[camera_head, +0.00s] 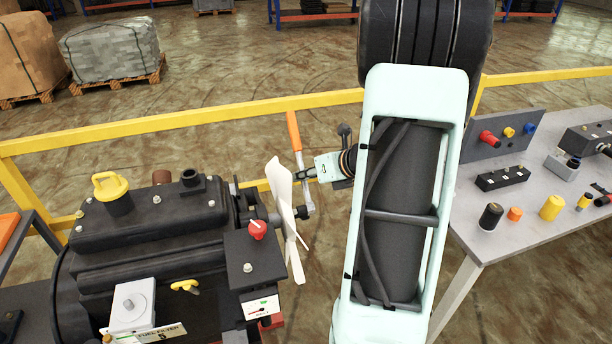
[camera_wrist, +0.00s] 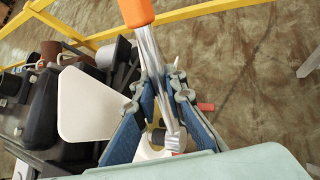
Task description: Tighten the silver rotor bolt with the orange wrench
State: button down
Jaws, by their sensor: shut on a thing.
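The orange wrench shows its orange handle (camera_head: 294,130) pointing up, with a silver shaft below it. In the wrist view the handle (camera_wrist: 136,12) is at the top and the shaft (camera_wrist: 155,65) runs down between the blue-padded fingers. My gripper (camera_head: 304,176) is shut on the shaft, in front of the fan; it also shows in the wrist view (camera_wrist: 160,115). The wrench's lower end (camera_head: 308,207) is close to the hub of the white rotor (camera_head: 282,190). The silver rotor bolt is not clearly seen; whether the wrench's head sits around it I cannot tell.
The black engine (camera_head: 150,225) with a yellow cap (camera_head: 110,187) and red knob (camera_head: 257,229) stands left of the rotor. A yellow rail (camera_head: 200,127) runs behind. A grey table (camera_head: 490,242) with small parts is at right. Open floor lies beyond the rail.

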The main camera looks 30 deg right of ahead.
jog(key=shift+w+a, duration=0.1)
jog(key=shift+a, duration=0.3)
jog(key=shift+w+r+p, duration=0.1)
jog(key=shift+w+p, duration=0.05)
jog(key=shift+p, duration=0.2)
dwell(0.4)
jog(key=shift+w+f+g, duration=0.25)
jog(key=shift+f+g, duration=0.1)
jog(key=shift+g, duration=0.25)
jog(key=shift+w+f+m+g, duration=0.3)
jog(key=shift+f+g, duration=0.1)
jog(key=shift+g, duration=0.3)
jog(key=shift+s+a+r+t+b, duration=0.15)
jog(key=shift+t+b, duration=0.15)
jog(key=shift+b, duration=0.65)
